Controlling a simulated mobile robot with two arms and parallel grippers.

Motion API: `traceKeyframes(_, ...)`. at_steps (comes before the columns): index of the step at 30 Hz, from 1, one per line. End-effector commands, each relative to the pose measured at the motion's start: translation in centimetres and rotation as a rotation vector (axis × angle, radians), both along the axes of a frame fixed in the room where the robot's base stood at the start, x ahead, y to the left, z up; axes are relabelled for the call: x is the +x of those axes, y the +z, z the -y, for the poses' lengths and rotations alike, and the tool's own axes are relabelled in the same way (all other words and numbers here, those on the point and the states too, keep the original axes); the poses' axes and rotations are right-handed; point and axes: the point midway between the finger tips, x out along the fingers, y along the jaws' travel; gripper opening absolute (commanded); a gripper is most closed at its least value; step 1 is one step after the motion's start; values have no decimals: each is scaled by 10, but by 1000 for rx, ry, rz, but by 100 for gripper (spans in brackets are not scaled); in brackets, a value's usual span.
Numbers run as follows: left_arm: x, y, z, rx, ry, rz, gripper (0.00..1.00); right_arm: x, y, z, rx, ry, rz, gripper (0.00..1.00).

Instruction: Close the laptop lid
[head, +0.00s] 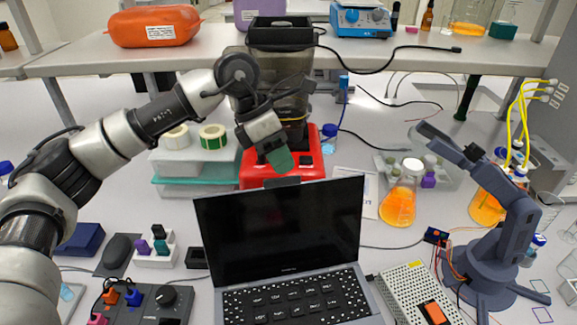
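The laptop stands open at the front middle of the bench, its dark screen lid (283,226) upright and facing me. Its keyboard base (297,299) lies flat in front, cut off by the bottom edge of the picture. My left gripper (279,158) hangs just above the lid's top edge in the picture, pointing down, with a green fingertip pad showing. It appears apart from the lid. The finger gap is not clear from this angle. My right gripper is out of view.
A red-based machine (318,158) stands right behind the lid. A small blue-grey desktop arm (492,240) and a metal box (408,285) are on the right, near an orange flask (398,206). A control box with knobs (150,302) and a mouse (119,252) lie on the left.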

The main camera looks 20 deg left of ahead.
Motion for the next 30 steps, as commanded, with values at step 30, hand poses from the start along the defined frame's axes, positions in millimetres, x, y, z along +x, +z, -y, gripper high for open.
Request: traceKeyframes(30,-1,-33,17,-2,-1,2,0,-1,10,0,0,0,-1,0)
